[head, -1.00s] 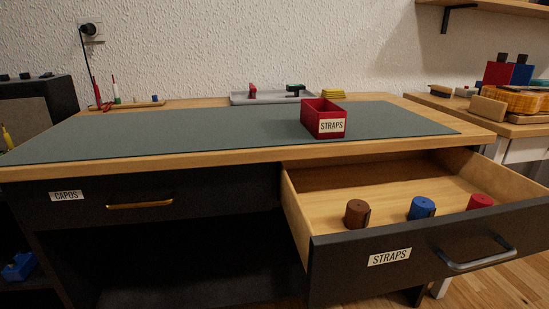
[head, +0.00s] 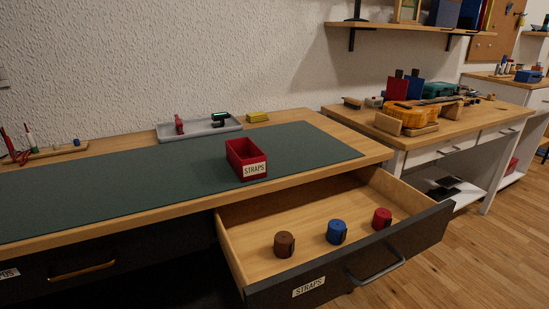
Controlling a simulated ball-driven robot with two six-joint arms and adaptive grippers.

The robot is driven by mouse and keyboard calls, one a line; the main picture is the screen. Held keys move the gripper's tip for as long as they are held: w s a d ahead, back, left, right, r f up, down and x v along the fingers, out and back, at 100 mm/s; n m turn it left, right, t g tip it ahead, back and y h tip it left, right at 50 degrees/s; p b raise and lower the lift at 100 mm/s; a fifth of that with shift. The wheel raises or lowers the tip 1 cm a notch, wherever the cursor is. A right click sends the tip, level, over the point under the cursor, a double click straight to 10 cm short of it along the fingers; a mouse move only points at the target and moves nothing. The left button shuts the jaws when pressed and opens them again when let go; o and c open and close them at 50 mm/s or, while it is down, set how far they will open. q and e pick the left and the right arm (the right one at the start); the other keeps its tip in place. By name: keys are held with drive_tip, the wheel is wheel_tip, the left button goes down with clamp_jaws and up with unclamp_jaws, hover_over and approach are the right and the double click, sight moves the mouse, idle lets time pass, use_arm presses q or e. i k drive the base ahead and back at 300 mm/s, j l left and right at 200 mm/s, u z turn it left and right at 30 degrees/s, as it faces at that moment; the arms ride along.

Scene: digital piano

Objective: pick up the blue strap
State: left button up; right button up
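The blue strap (head: 336,231) is a short rolled cylinder standing in the open drawer (head: 300,212) labelled STRAPS. A brown strap roll (head: 285,244) stands to its left and a red strap roll (head: 382,218) to its right, with gaps between them. A red box (head: 246,160) labelled STRAPS stands on the green mat above the drawer; its inside is only partly visible. Neither of my grippers shows in the head view.
The drawer front with its handle (head: 377,265) juts out from the bench. On the green mat (head: 120,190) there is free room left of the red box. A grey tray (head: 199,127) lies at the back. A second bench (head: 460,125) stands at the right.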

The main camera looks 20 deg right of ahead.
sight(337, 229)
drive_tip(key=z, duration=1.3)
drive_tip(key=k+l, duration=0.05)
